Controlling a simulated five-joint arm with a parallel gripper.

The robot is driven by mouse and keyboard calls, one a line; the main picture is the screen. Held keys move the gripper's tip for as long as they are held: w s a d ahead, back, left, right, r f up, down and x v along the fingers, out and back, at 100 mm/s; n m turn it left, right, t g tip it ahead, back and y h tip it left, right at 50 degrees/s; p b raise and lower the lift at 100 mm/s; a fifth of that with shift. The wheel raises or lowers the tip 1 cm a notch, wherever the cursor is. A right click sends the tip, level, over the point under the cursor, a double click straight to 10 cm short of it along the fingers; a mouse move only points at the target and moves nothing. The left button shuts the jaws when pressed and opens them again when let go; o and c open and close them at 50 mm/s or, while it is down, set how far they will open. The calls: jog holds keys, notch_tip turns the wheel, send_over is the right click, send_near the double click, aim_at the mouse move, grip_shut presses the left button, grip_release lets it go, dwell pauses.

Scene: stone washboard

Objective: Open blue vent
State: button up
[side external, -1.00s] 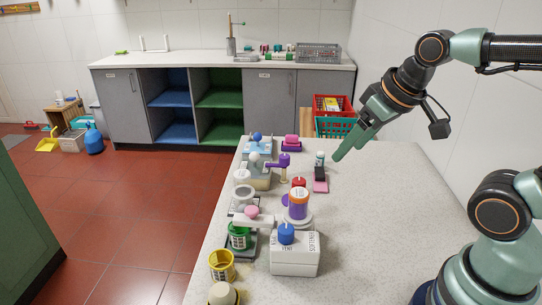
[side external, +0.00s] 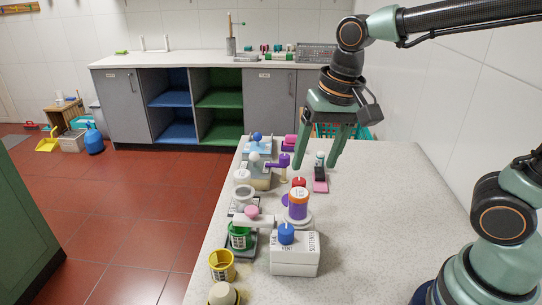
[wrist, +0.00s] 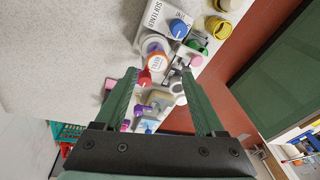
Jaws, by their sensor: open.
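A blue knob (side external: 286,233) stands on top of a white box (side external: 294,262) with dark lettering, part of which reads "SOFTENER", near the front of the counter. The wrist view shows the blue knob (wrist: 178,28) on the box at the top, beyond my fingertips. My gripper (side external: 314,170) points down with its two green fingers apart and nothing between them. It is above the counter, behind and a little right of the blue knob, well apart from it. In the wrist view my gripper (wrist: 158,80) is also open.
An orange and purple jar (side external: 298,204) stands just behind the box. A green cup (side external: 240,236), a yellow cup (side external: 222,265) and a pink knob (side external: 252,211) are to its left. The counter's right side (side external: 380,220) is clear.

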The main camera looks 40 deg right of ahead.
aim_at(286, 228)
jog(key=w+a+f+m+g, duration=0.1)
jog(key=a+f+m+g, duration=0.1)
jog(key=a+f+m, duration=0.3)
jog(key=shift+n+h, duration=0.3)
jog(key=shift+n, duration=0.3)
jog(key=f, duration=0.9)
jog(key=shift+a+f, duration=0.25)
jog(key=shift+a, duration=0.1)
grip_shut()
